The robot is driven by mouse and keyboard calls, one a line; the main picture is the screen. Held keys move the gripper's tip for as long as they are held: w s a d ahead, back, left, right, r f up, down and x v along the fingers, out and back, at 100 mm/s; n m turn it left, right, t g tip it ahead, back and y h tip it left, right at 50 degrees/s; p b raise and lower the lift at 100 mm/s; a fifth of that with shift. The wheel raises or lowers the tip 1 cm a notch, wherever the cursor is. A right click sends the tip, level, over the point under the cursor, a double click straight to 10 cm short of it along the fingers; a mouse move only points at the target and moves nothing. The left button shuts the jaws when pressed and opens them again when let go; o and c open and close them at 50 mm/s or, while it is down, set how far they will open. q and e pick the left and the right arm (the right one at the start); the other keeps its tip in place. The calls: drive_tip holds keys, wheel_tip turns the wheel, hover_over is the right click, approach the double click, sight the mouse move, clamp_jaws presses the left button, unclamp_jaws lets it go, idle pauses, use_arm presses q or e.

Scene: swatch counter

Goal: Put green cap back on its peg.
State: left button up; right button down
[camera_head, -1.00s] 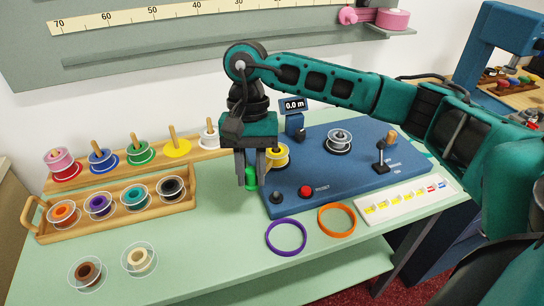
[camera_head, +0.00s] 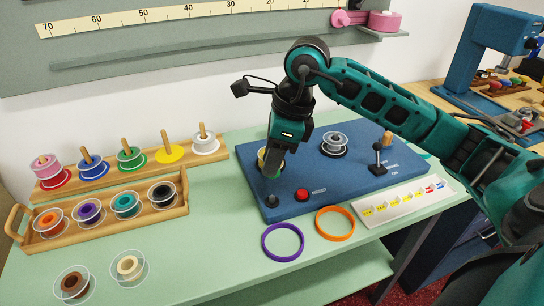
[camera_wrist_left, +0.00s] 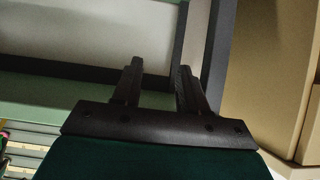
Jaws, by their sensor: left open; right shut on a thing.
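The green cap (camera_head: 270,175) shows as a small green patch at the tips of my right gripper (camera_head: 273,166), which is shut on it. The gripper is over the left part of the blue machine base (camera_head: 315,185), in front of the yellow spool (camera_head: 262,157). The gripper hides most of the cap and spool. I cannot tell whether the cap touches anything, and no peg shows beneath it. My left gripper (camera_wrist_left: 159,66) is open and empty in the left wrist view, away from the counter items.
A silver spool (camera_head: 334,142), grey knob (camera_head: 272,201), red button (camera_head: 302,195) and black lever (camera_head: 378,158) stand on the base. Purple (camera_head: 283,257) and orange (camera_head: 352,232) rings lie in front. A wooden rack (camera_head: 62,190) and tray (camera_head: 184,208) hold several spools at left.

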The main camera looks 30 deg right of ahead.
drive_tip(key=shift+f+b, duration=0.55)
drive_tip(key=shift+f, duration=0.3)
wheel_tip(320, 180, down, 3)
drive_tip(key=shift+r+b, duration=0.2)
drive_tip(key=shift+b, duration=0.75)
drive_tip(key=shift+f+b, duration=0.35)
drive_tip(key=shift+f, duration=0.2)
use_arm(q)
drive_tip(key=shift+w+d+f, duration=0.25)
drive_tip(key=shift+d+f, duration=0.1)
drive_tip(key=shift+d, duration=0.15)
drive_tip(key=shift+w+d+f, duration=0.25)
drive_tip(key=shift+d+f, duration=0.05)
drive_tip(key=shift+d, duration=0.15)
drive_tip(key=shift+a, duration=0.15)
drive_tip(key=shift+f, duration=0.15)
use_arm(e)
drive_tip(key=shift+f, duration=0.15)
drive_tip(key=shift+f+b, duration=0.65)
drive_tip(key=shift+b, duration=0.05)
use_arm(q)
drive_tip(key=shift+s+f+b, duration=0.2)
drive_tip(key=shift+f+b, duration=0.15)
drive_tip(key=shift+f, duration=0.8)
use_arm(e)
drive_tip(key=shift+f, duration=0.4)
use_arm(q)
drive_tip(key=shift+w+r, duration=0.1)
